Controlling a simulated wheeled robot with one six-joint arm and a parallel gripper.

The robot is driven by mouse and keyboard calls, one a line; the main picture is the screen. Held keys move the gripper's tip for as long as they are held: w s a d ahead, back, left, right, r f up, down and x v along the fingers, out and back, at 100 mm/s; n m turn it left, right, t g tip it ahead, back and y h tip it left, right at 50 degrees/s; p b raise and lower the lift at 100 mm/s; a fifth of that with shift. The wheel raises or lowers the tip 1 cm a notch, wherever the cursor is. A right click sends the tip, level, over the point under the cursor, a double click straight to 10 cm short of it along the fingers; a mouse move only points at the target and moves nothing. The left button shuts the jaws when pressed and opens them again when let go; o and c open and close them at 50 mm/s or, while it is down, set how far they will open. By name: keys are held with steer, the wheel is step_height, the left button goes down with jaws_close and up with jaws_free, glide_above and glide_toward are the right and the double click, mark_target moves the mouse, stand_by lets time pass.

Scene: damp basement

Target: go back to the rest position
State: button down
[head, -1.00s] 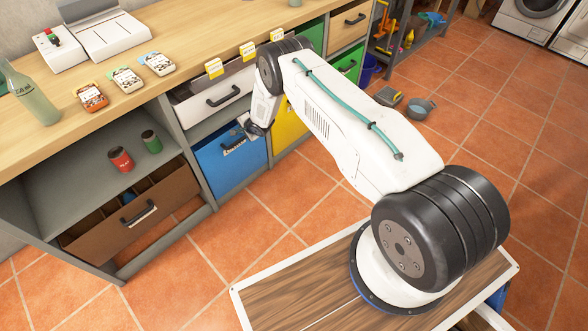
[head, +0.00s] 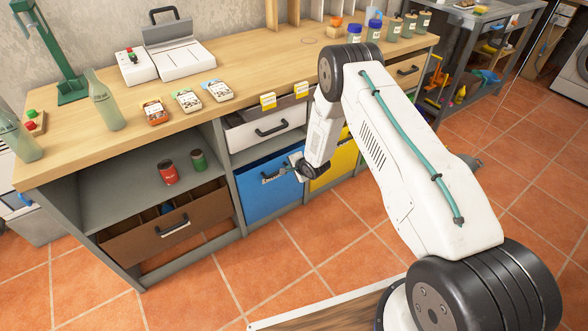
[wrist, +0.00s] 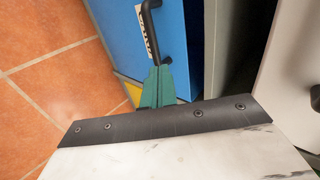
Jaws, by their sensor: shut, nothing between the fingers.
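My gripper (head: 292,170) is at the front of the workbench, by the right edge of the blue drawer (head: 258,194). In the head view its fingers are small and hard to make out. In the wrist view the teal fingers of my gripper (wrist: 157,86) are together, with nothing between them. The blue drawer front (wrist: 125,35) and its dark handle (wrist: 150,32) show just beyond the fingertips; I cannot tell whether they touch. My white arm reaches across the right half of the head view.
The brown drawer (head: 128,245) stands partly open at the lower left of the workbench (head: 75,150). A red can (head: 168,172) and a green can (head: 198,160) stand on the shelf above it. A white drawer (head: 250,133) is above the blue one. Tiled floor (head: 215,290) in front is clear.

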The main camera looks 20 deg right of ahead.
steer(key=shift+v, duration=0.85)
steer(key=s+d+f+n+g+h, duration=0.1)
steer(key=s+d+n+g+h, duration=0.3)
steer(key=s, duration=0.6)
steer(key=s+d+r+n+g, duration=0.1)
steer(key=s+r+n+g, duration=0.15)
steer(key=s+r, duration=0.6)
steer(key=s+r+n+g, duration=0.2)
steer(key=s+r+n, duration=0.1)
steer(key=r, duration=1.1)
steer(key=s+d+r+n+g, duration=0.1)
steer(key=s+r+n+g, duration=0.1)
steer(key=s+r, duration=0.65)
steer(key=s+a+r+n+t+y, duration=0.1)
steer(key=s+a+r+n+t, duration=0.1)
steer(key=s+r, duration=1.9)
steer(key=shift+a+r+n+t, duration=0.4)
steer(key=shift+a+r, duration=0.2)
steer(key=shift+r, duration=0.6)
